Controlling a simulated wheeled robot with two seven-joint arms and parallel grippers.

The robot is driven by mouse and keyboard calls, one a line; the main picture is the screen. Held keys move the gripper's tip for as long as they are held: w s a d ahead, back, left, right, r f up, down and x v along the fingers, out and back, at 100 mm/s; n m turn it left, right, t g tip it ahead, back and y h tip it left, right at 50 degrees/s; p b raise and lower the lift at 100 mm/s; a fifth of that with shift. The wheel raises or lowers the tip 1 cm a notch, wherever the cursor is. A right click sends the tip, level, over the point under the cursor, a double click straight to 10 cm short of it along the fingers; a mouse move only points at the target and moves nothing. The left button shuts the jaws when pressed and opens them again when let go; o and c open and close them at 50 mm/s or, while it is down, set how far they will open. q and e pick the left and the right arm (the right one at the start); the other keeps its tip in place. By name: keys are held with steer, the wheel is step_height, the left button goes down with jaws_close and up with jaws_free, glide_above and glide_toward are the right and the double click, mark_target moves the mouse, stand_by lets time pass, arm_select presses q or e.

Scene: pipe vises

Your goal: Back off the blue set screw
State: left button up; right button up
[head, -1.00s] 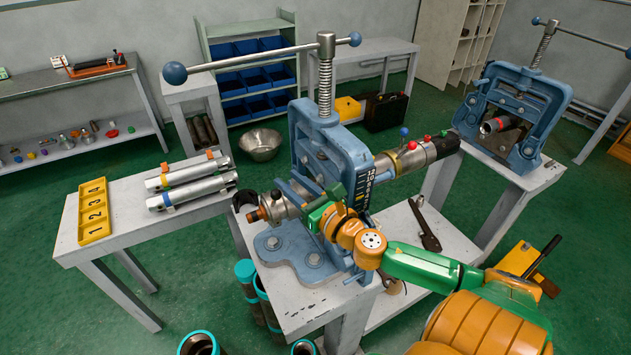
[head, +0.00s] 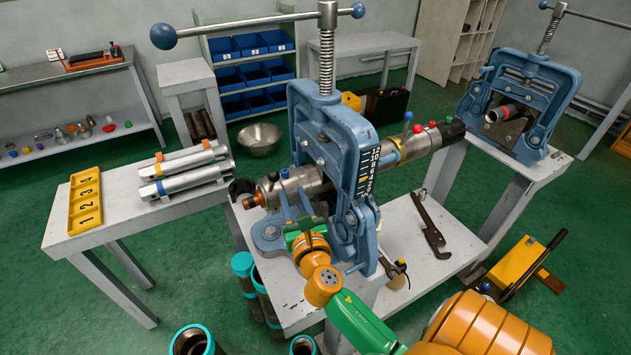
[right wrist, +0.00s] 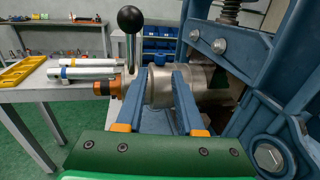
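A steel pipe fitting (head: 306,180) lies through the blue vise (head: 330,125), with a copper-coloured tip at its left end. Right of the vise, its collar carries a blue ball-headed screw (head: 408,116) and several red-headed ones (head: 432,125). A small blue part (head: 285,173) shows on top of the left section. My right gripper (head: 296,206) is on the left side of the vise, near the fitting. In the right wrist view, its two fingers (right wrist: 160,78) are apart, with the fitting (right wrist: 163,88) showing between and beyond them; contact cannot be told. My left gripper is out of view.
A dark ball on a metal rod (right wrist: 131,20) stands near the fingers in the right wrist view. A wrench (head: 430,225) lies on the lower bench shelf. Silver cylinders (head: 183,180) and a yellow numbered tray (head: 86,198) are on the left table. A second vise (head: 525,95) stands right.

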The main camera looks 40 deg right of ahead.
steer(key=s+a+f+m+g+y, duration=0.3)
steer(key=s+f+m, duration=0.5)
steer(key=m, duration=0.5)
steer(key=s+a+f+m+g+y, duration=0.3)
steer(key=s+a+f+m+g, duration=0.3)
steer(key=m, duration=0.7)
steer(key=s+f+g, duration=0.2)
steer(key=s+f, duration=0.1)
steer(key=s, duration=0.1)
steer(key=shift+a+f, duration=0.15)
steer(key=shift+f, duration=0.15)
